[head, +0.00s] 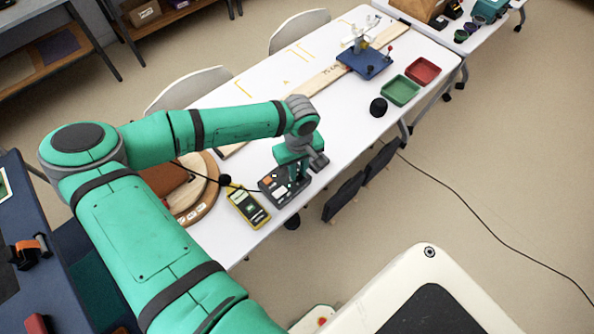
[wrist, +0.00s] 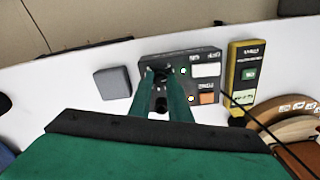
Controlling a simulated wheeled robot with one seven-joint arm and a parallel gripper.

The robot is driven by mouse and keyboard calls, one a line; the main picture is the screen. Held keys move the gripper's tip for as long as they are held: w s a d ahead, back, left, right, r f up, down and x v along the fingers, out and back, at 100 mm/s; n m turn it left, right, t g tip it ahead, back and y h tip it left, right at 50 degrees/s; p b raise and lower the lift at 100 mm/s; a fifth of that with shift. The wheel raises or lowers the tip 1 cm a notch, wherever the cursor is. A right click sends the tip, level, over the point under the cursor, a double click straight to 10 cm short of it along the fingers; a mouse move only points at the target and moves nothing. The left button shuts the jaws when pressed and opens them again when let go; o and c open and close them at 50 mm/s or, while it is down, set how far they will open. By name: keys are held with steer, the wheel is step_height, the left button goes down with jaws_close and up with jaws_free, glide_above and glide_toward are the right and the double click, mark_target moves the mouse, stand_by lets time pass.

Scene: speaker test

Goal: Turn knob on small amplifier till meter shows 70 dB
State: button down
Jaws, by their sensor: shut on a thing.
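The small amplifier (head: 270,186) is a dark box near the front edge of the white table, with a white and an orange patch on its panel. It also shows in the wrist view (wrist: 206,84). My gripper (head: 296,184) is over its right side in the head view. In the wrist view my gripper (wrist: 161,80) has its green fingers closed around a dark knob (wrist: 160,76), which they partly hide. The yellow and black sound meter (head: 246,205) lies beside the amplifier; it also shows in the wrist view (wrist: 243,74). Its reading is too small to make out.
A round wooden board (head: 206,198) lies left of the meter. A grey block (wrist: 112,82) is beside the amplifier in the wrist view. A green tray (head: 400,91), a red tray (head: 423,71) and a blue stand (head: 366,62) are farther along the table. A black cable runs near the meter.

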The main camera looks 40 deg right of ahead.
steer(key=m, duration=0.4)
steer(key=shift+s+f, duration=0.15)
steer(key=shift+s, duration=0.25)
steer(key=m, duration=0.3)
steer(key=shift+w+a+m, duration=0.1)
steer(key=shift+w+m, duration=0.25)
steer(key=shift+m, duration=0.05)
steer(key=shift+a+m, duration=0.15)
steer(key=shift+m, duration=0.65)
steer(key=m, duration=0.3)
steer(key=shift+s+d+m, duration=0.2)
steer(key=shift+d+m, duration=0.1)
steer(key=shift+m, duration=0.1)
steer(key=m, duration=0.4)
steer(key=shift+w+m, duration=0.1)
steer(key=shift+m, duration=1.6)
